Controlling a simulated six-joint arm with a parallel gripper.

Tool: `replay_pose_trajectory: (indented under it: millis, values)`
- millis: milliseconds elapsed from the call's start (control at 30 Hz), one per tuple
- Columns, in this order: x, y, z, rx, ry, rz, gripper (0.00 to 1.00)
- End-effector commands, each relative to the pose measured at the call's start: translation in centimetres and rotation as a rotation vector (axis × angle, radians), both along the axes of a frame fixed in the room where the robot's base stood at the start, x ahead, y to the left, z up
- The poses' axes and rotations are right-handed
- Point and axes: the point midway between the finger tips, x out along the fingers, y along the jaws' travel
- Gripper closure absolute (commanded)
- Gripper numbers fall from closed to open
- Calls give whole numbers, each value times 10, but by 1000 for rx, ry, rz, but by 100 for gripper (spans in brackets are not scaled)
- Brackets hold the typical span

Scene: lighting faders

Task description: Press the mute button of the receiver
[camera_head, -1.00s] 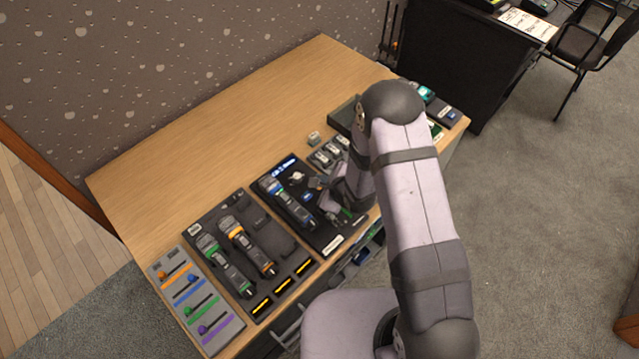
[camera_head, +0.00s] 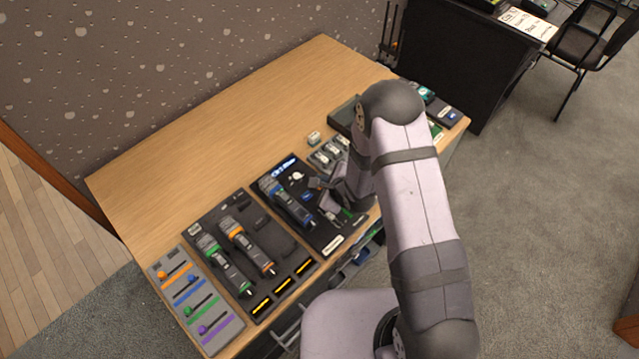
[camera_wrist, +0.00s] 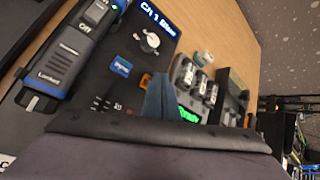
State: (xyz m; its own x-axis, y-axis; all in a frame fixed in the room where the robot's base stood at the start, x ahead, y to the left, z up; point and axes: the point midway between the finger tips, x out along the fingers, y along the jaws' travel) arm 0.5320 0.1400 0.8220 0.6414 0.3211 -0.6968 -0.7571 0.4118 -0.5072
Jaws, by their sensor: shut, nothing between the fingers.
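The receiver (camera_head: 333,238) is a dark panel near the table's front edge, with a lit channel display (camera_head: 284,166) and a round pale knob (camera_head: 296,176). A small blue button (camera_wrist: 121,66) with lettering too blurred to read sits below the knob in the wrist view; it also shows in the head view (camera_head: 307,197). I cannot confirm that it is the mute button. My gripper (camera_wrist: 160,98) is shut and empty over the panel, to the right of the blue button in the wrist view. A green lit label (camera_wrist: 188,114) is partly hidden beside the fingers.
A blue-banded handheld microphone (camera_wrist: 62,62) lies along the receiver's left side. A row of small pale-topped units (camera_wrist: 196,82) stands to the right. A charging dock (camera_head: 289,271) with two microphones and a fader board (camera_head: 221,338) lie further left. The table's back is clear (camera_head: 220,130).

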Motion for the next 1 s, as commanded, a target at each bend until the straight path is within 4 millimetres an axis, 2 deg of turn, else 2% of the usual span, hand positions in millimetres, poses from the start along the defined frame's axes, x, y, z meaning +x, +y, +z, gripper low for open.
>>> replay_pose_trajectory:
  millis: [467, 1000]
  values:
    - [0, 0, -10, 0, 0, 0, 100]
    - [0, 0, -10, 0, 0, 0, 100]
